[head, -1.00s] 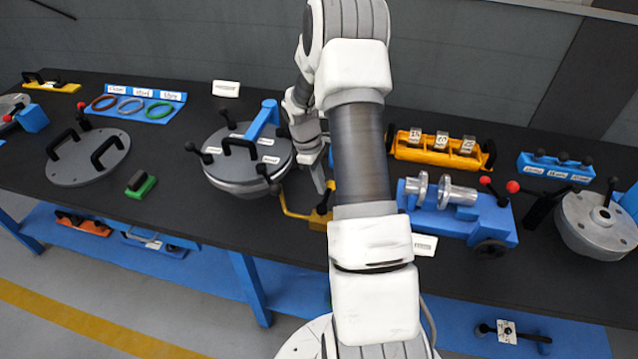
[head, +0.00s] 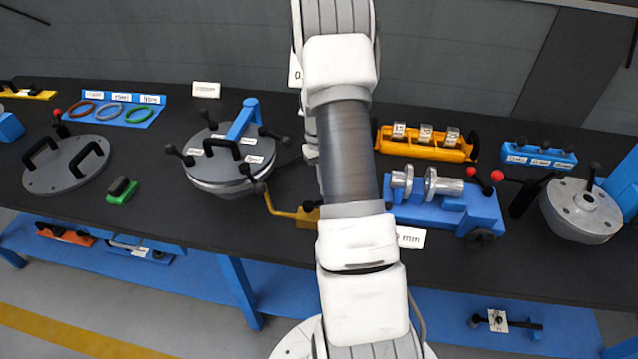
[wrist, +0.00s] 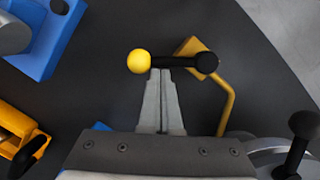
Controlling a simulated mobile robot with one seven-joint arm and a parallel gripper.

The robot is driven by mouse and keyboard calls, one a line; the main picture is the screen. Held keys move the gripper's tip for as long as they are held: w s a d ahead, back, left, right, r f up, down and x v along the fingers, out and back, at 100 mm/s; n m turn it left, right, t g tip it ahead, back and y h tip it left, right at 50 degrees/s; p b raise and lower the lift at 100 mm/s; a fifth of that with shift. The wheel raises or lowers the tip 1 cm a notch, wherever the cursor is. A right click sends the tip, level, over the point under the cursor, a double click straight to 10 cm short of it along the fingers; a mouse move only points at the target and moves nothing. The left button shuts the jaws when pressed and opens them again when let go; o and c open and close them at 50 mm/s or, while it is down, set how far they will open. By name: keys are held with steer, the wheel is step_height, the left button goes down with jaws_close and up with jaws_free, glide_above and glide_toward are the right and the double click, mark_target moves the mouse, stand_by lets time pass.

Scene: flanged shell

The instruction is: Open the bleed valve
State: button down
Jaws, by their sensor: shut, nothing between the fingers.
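The bleed valve shows in the wrist view as a black lever (wrist: 180,63) with a yellow ball (wrist: 141,61) at its left end and a dark round pivot at its right end. The pivot sits over a yellow block (wrist: 190,48), from which a bent yellow pipe (wrist: 231,105) runs toward the shell. In the head view the yellow block (head: 307,216) and pipe (head: 274,205) show, but my arm hides the lever. My gripper (wrist: 161,73) is shut and empty, its tips at the lever just right of the ball. I cannot tell whether they touch. The head view hides my gripper.
The flanged shell (head: 211,174) with black-knobbed clamps stands left of the valve. A blue fixture (head: 445,212) with metal parts stands to the right, and a yellow tray (head: 426,149) lies behind it. Bare black table lies around the valve.

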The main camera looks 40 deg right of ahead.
steer(key=s+m, duration=0.2)
steer(key=m, duration=0.1)
steer(key=shift+m+y, duration=0.3)
steer(key=shift+y, duration=0.1)
steer(key=shift+s+a+m+t+y+b, duration=0.2)
steer(key=shift+s+m, duration=0.25)
steer(key=shift+m, duration=0.4)
steer(key=shift+s+a+m+t+y+b, duration=0.1)
steer(key=shift+s+m+t+b, duration=0.3)
steer(key=shift+m, duration=0.45)
steer(key=shift+s, duration=0.1)
steer(key=p+v, duration=0.1)
steer(key=v, duration=1.6)
steer(key=shift+w+r, duration=0.2)
steer(key=shift+d, duration=0.1)
